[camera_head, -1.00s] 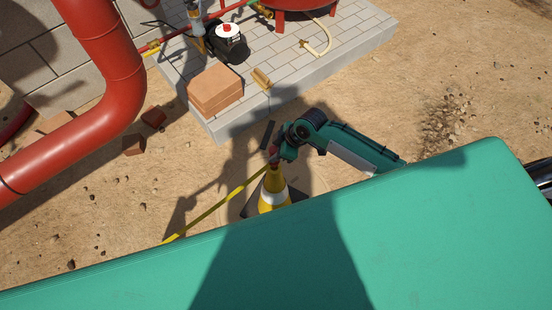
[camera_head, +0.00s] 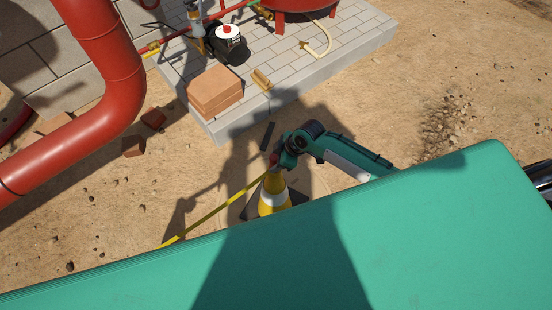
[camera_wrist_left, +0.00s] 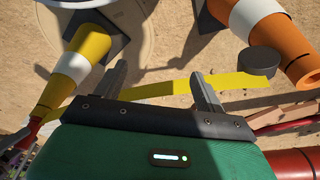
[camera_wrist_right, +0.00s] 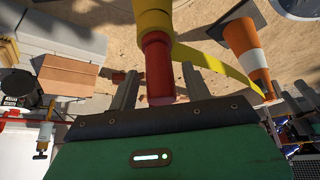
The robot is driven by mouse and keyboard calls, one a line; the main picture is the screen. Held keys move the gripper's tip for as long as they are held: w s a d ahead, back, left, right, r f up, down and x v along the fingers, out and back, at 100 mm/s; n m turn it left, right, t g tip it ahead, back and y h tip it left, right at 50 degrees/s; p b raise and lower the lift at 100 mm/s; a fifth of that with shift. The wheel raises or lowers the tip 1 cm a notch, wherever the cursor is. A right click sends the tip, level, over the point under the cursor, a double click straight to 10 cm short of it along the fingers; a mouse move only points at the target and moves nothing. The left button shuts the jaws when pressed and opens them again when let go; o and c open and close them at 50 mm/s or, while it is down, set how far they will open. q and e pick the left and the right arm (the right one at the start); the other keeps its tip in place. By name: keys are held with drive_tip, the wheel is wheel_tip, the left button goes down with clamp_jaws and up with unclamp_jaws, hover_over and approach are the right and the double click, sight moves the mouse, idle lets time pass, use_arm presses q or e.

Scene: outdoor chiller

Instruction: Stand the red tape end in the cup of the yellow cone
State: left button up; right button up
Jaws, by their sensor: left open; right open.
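The yellow cone (camera_head: 274,200) with a white band stands on the sand, partly behind my green body. The red tape end (camera_head: 273,159) is at its top; in the right wrist view the red end (camera_wrist_right: 158,72) meets the cone's yellow top. How deep it sits cannot be told. My right gripper (camera_head: 283,157) is open, its fingers either side of the red end with gaps. Yellow tape (camera_head: 222,204) stretches away from the red end. My left gripper (camera_wrist_left: 162,82) is open; the tape crosses beyond its fingers. The yellow cone (camera_wrist_left: 75,65) is at its left.
An orange cone (camera_wrist_left: 285,45) with a white band stands at the right of the left wrist view, a dark round piece (camera_wrist_left: 258,62) beside it at the tape. Bricks (camera_head: 215,90) lie on the paved slab (camera_head: 345,40). A large red pipe (camera_head: 110,75) is at left. Sand right is clear.

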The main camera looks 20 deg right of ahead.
drive_tip(key=p+v, duration=0.1)
drive_tip(key=v, duration=1)
use_arm(q)
drive_tip(key=f, duration=0.3)
drive_tip(key=shift+s+f, duration=0.1)
drive_tip(key=shift+s, duration=0.25)
use_arm(e)
drive_tip(key=s+f+m+h, duration=0.2)
drive_tip(key=s+f+m, duration=0.3)
drive_tip(key=s, duration=0.5)
drive_tip(key=s+f+m+h, duration=0.2)
drive_tip(key=s+f+m, duration=0.4)
drive_tip(key=s+f, duration=0.3)
drive_tip(key=shift+s+d+f+h, duration=0.3)
drive_tip(key=shift+s+d+f, duration=0.15)
drive_tip(key=shift+f, duration=0.1)
